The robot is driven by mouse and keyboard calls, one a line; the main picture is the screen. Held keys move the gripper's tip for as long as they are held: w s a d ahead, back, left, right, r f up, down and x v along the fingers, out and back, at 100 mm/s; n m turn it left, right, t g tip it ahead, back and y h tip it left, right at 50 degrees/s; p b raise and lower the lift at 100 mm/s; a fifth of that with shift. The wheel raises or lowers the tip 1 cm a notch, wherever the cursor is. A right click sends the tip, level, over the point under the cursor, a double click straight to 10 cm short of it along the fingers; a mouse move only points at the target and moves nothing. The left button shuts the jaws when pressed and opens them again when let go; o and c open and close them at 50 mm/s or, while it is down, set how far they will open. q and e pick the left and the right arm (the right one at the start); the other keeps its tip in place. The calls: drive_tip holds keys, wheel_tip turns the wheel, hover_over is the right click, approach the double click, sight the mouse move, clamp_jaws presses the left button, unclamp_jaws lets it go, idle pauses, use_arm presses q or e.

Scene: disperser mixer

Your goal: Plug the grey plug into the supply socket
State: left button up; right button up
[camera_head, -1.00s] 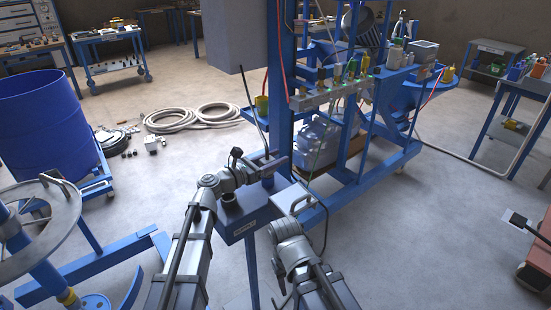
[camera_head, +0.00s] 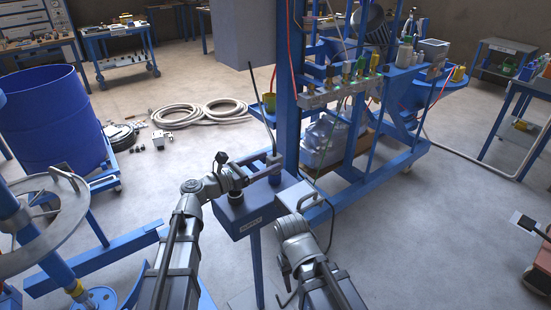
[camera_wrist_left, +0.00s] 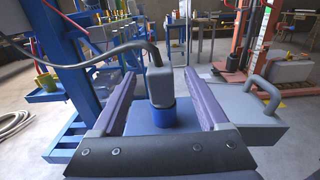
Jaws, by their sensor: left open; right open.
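The grey plug (camera_wrist_left: 158,86) stands upright on a blue round collar (camera_wrist_left: 160,113), its grey cable bending off to the left. In the head view the plug (camera_head: 273,164) shows small behind my left gripper (camera_head: 262,163). In the left wrist view that gripper (camera_wrist_left: 160,75) is open, with one finger each side of the plug and gaps between. A blue box labelled SUPPLY (camera_head: 250,222) carries a dark round fitting (camera_head: 236,198), in front and left of the plug. I cannot tell how deep the plug sits. My right gripper (camera_head: 287,290) is low at the front, open, partly hidden.
A grey plate with a handle (camera_head: 297,203) adjoins the box on the right. A blue machine frame (camera_head: 290,110) rises just behind. A blue drum (camera_head: 48,120) and round grey rim (camera_head: 70,215) stand left. The floor at right is mostly clear.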

use_arm(q)
drive_tip(key=shift+s+a, duration=0.35)
drive_tip(key=shift+a, duration=0.15)
idle(0.6)
